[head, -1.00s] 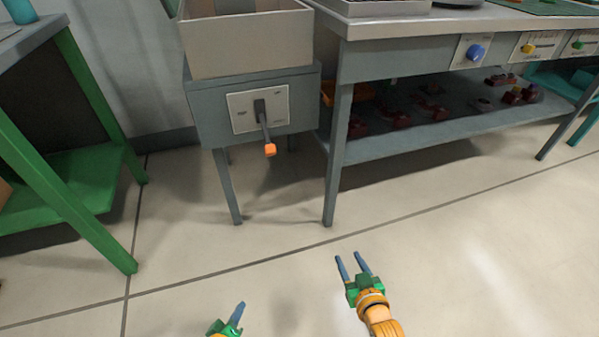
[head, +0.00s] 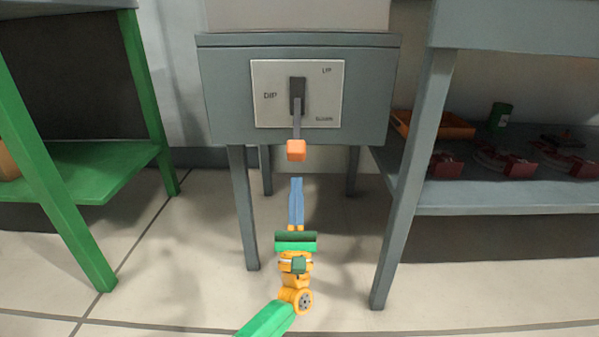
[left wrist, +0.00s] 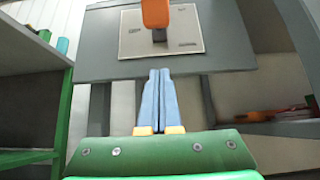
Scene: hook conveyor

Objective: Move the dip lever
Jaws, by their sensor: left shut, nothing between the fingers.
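The dip lever (head: 297,118) is a grey bar with an orange knob (head: 296,151), hanging down from a dark slot in a pale plate (head: 262,112) marked "DIP" and "UP". The plate is on the front of a grey cabinet (head: 224,90). My left gripper (head: 296,180) is shut and empty, with its blue fingers pointing at the knob from just below it in the head view. In the left wrist view the orange knob (left wrist: 156,14) shows above and beyond the closed fingertips (left wrist: 159,71), apart from them. My right gripper is out of view.
A green table (head: 85,185) stands at the left. A grey bench leg (head: 411,180) and a lower shelf (head: 480,197) with an orange tray (head: 440,126) and several red parts are at the right. The floor in front is clear.

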